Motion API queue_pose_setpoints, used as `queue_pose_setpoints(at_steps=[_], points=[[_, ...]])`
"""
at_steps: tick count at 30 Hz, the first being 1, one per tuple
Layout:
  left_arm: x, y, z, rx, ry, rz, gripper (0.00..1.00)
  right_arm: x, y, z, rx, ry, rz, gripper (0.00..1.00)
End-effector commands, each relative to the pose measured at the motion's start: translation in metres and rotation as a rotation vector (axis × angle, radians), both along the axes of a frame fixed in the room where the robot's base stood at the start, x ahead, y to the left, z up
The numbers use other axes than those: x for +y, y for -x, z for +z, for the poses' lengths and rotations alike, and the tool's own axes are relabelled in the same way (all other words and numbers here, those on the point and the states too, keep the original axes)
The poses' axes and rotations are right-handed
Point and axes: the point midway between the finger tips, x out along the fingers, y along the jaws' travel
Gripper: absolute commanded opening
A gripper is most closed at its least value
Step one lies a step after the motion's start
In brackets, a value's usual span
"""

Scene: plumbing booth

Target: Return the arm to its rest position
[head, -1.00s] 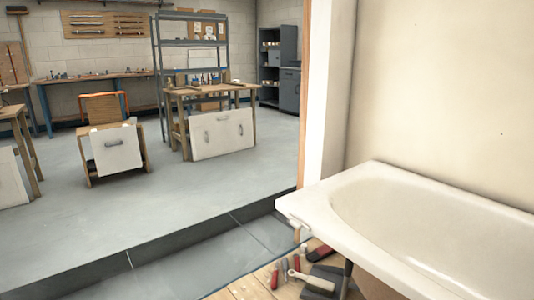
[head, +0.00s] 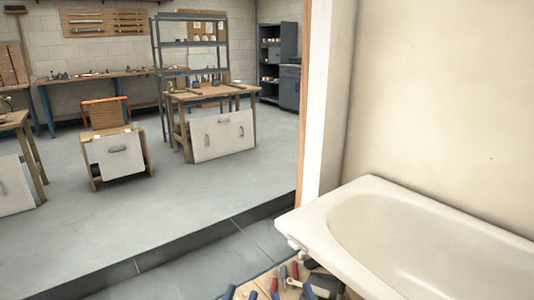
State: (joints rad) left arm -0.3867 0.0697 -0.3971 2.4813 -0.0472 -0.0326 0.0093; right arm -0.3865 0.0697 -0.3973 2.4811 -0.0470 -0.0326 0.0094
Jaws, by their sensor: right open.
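Neither of my grippers shows in the head view, and no part of my arms can be made out. I cannot see how the arms stand. The white bathtub (head: 318,235) fills the lower right, with its rim facing me. A small white piece (head: 296,246) sits by the tub's left corner; I cannot tell what it is.
Several hand tools (head: 275,283) lie on a wooden surface at the bottom, beside the tub. A step edge (head: 190,242) crosses the floor. Beyond it stand a wooden table (head: 212,92), a metal shelf (head: 190,42) and a low wooden stand (head: 120,152). Grey floor (head: 225,185) is clear between.

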Motion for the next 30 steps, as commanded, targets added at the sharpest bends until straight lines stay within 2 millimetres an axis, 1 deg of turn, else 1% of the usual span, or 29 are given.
queue_pose_setpoints(at_steps=[1, 3, 7, 11, 14, 17, 20, 21, 27, 30], points=[[0.001, -0.005, 0.006, 0.081, -0.026, 0.004, 0.33, -0.001, -0.005, 0.006, 0.081, 0.026, -0.004, 0.52], [0.003, -0.011, -0.006, 0.202, -0.065, 0.007, 0.33, -0.003, -0.011, -0.005, 0.202, 0.065, -0.007, 0.52], [0.009, -0.014, -0.029, 0.426, -0.135, 0.011, 0.33, -0.009, -0.014, -0.029, 0.426, 0.135, -0.011, 0.52], [0.017, -0.006, -0.053, 0.652, -0.201, 0.011, 0.33, -0.017, -0.006, -0.053, 0.651, 0.201, -0.011, 0.52], [0.026, 0.008, -0.07, 0.826, -0.251, 0.008, 0.33, -0.026, 0.008, -0.07, 0.826, 0.251, -0.01, 0.52], [0.035, 0.027, -0.085, 1.0, -0.299, 0.005, 0.33, -0.035, 0.027, -0.085, 1.0, 0.299, -0.006, 0.52], [0.045, 0.052, -0.096, 1.174, -0.344, -0.002, 0.33, -0.045, 0.052, -0.096, 1.174, 0.345, 0.002, 0.52], [0.05, 0.063, -0.1, 1.244, -0.362, -0.006, 0.33, -0.05, 0.064, -0.1, 1.244, 0.363, 0.006, 0.52], [0.071, 0.123, -0.108, 1.561, -0.441, -0.027, 0.33, -0.071, 0.123, -0.108, 1.561, 0.441, 0.026, 0.52], [0.079, 0.146, -0.11, 1.67, -0.468, -0.036, 0.33, -0.079, 0.146, -0.11, 1.67, 0.468, 0.035, 0.52]])
